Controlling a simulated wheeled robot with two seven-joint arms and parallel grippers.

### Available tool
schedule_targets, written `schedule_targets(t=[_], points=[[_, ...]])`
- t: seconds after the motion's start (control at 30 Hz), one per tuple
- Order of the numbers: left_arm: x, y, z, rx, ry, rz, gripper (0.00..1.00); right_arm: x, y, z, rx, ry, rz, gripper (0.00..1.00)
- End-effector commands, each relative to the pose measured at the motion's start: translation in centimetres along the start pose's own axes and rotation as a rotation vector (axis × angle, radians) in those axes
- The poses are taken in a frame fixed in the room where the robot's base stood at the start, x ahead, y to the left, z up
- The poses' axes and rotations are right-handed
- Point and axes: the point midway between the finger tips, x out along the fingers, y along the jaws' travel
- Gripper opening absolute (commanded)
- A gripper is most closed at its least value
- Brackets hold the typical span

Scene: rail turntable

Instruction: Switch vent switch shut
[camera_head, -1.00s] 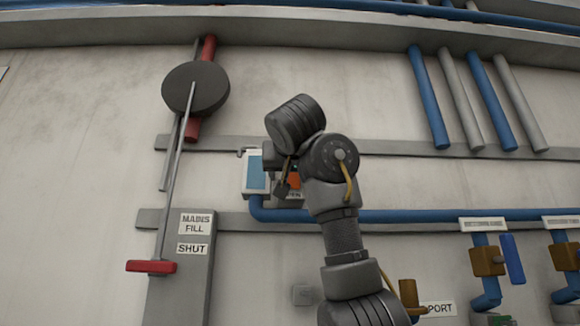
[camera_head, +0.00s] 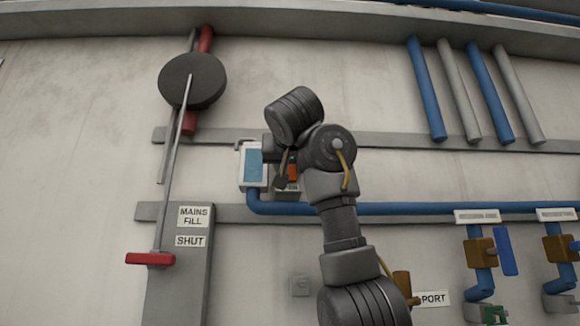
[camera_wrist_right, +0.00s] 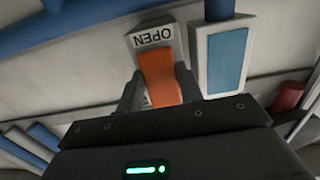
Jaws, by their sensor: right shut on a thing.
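The vent switch (camera_wrist_right: 160,78) is an orange lever on a pale plate on the wall. An upside-down OPEN label (camera_wrist_right: 153,38) shows on the plate in the right wrist view. In the head view the orange lever (camera_head: 292,172) shows only in part, behind my right wrist. My right gripper (camera_wrist_right: 158,92) is shut on the lever, with one dark finger on each side of it. It also shows in the head view (camera_head: 286,178), in front of the switch. Part of the plate below the lever is hidden by the gripper. My left gripper is not in view.
A blue-faced box (camera_head: 253,166) is mounted close beside the switch. A blue pipe (camera_head: 430,209) runs along the wall just below. At left stand a long lever with a red handle (camera_head: 150,259) and a grey post (camera_head: 178,285) labelled MAINS FILL and SHUT. Brown valves (camera_head: 480,253) are at right.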

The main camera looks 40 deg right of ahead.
Motion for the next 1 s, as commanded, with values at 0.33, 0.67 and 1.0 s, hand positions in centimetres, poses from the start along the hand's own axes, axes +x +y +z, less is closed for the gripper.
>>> schedule_targets(t=[0.33, 0.67, 1.0], points=[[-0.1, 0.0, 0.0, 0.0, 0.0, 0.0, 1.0, -0.3, -0.2, -1.0, -0.001, -0.224, -0.008, 0.14], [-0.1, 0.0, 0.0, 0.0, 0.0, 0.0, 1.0, -0.3, -0.4, -1.4, -0.004, -0.333, -0.014, 0.14], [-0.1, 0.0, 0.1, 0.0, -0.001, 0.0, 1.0, -0.3, 0.1, -1.0, -0.002, -0.361, -0.002, 0.14]])
